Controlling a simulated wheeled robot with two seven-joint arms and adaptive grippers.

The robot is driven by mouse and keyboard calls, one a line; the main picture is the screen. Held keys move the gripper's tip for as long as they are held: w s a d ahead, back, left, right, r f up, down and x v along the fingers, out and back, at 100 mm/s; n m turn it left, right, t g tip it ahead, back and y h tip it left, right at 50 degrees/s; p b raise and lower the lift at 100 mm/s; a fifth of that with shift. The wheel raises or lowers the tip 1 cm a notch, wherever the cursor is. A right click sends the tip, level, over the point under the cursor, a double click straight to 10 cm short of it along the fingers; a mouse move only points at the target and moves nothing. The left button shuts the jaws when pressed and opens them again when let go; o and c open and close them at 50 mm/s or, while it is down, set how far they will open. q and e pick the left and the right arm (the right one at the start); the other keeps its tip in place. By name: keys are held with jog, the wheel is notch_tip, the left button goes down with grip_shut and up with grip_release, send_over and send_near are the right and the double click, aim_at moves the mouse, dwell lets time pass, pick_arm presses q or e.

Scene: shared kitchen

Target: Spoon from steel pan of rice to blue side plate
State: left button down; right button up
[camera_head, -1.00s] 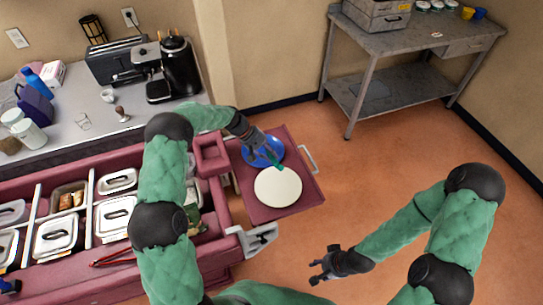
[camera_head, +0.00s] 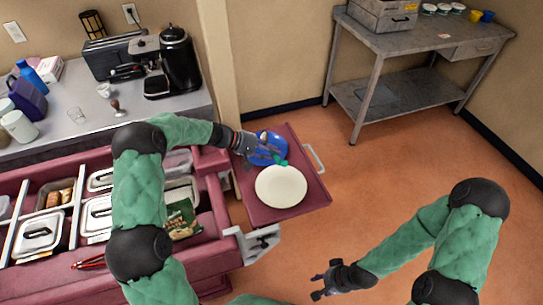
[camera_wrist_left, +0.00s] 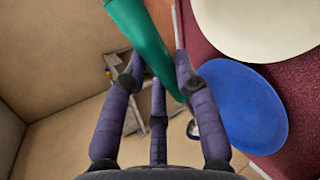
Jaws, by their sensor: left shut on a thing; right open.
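The blue side plate (camera_head: 266,141) lies on the dark red side shelf, partly covered by my left gripper (camera_head: 271,156). In the left wrist view the blue plate (camera_wrist_left: 240,105) is right of the fingers. My left gripper is shut on a green handle (camera_wrist_left: 148,42), seemingly the spoon's. A small dark-rimmed shape (camera_wrist_left: 193,130) beyond its lower end may be the spoon's bowl; its contents are unclear. I cannot pick out rice or its steel pan; my left arm hides part of the counter wells. My right gripper (camera_head: 318,287) is open and empty above the floor.
A cream plate (camera_head: 281,187) lies in front of the blue plate on the shelf (camera_head: 301,200). A steel table (camera_head: 400,50) stands at the back right; open floor lies between.

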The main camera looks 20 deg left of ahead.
pick_arm(q)
jog(key=r+g+y+p, duration=0.1)
jog(key=p, duration=0.4)
jog(key=r+m+g+y+p, duration=0.1)
jog(key=g+y+p, duration=0.1)
jog(key=p, duration=0.3)
jog(key=w+d+r+g+y+p, duration=0.1)
jog(key=p, duration=0.4)
jog(key=shift+g+y, duration=0.3)
jog(key=shift+y, duration=0.1)
jog(key=shift+w+d+r+m+g+y+p, duration=0.15)
jog(key=shift+d+r+m+g+y, duration=0.1)
jog(key=shift+r+g+y, duration=0.6)
jog(key=shift+w+d+r+m+g+y+p, duration=0.1)
jog(key=shift+w+d+r+m+g+y, duration=0.15)
jog(key=shift+r+g+y, duration=0.6)
jog(key=shift+w+d+r+m+g+y+p, duration=0.15)
jog(key=shift+r+m+g+y, duration=0.2)
jog(key=shift+y, duration=0.85)
jog(key=shift+s+a, duration=0.1)
jog(key=shift+a, duration=0.05)
